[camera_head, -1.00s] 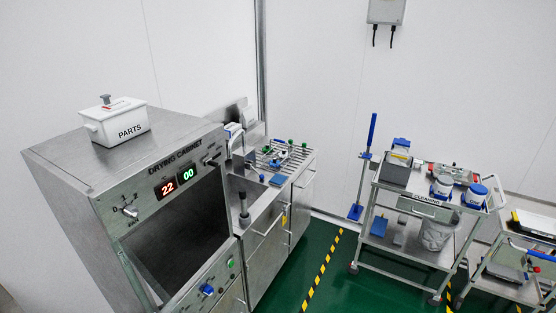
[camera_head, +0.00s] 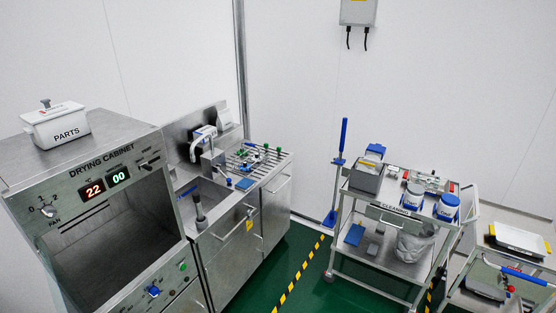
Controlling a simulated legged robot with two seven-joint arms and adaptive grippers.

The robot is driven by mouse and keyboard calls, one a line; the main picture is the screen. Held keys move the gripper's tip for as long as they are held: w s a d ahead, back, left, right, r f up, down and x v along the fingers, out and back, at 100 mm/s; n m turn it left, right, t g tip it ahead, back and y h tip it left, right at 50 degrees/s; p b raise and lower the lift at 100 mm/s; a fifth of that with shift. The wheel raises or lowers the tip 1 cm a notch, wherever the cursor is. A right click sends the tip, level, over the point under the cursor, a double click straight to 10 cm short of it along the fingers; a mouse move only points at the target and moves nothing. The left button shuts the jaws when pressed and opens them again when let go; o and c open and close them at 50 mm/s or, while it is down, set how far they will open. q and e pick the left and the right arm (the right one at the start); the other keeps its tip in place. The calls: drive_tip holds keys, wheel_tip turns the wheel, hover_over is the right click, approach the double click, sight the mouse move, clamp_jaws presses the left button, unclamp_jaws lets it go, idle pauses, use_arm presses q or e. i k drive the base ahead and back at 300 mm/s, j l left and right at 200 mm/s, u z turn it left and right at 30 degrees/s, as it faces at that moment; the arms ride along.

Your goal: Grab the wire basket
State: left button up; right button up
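I cannot make out a wire basket in this view. The nearest basket-like thing is a rack-like metal top (camera_head: 262,160) with small blue and green items on the steel counter, but I cannot tell whether it is a basket. Neither of my grippers is in view.
A steel drying cabinet (camera_head: 100,172) with an open front stands at left, with a white PARTS box (camera_head: 55,126) on top. A sink counter (camera_head: 250,228) adjoins it. A cleaning trolley (camera_head: 380,208) and a second cart (camera_head: 480,300) stand at right. Green floor (camera_head: 309,290) lies between.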

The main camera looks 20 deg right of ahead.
sight(251, 154)
drive_tip(key=i+l+z, duration=0.45)
drive_tip(key=i+l, duration=0.65)
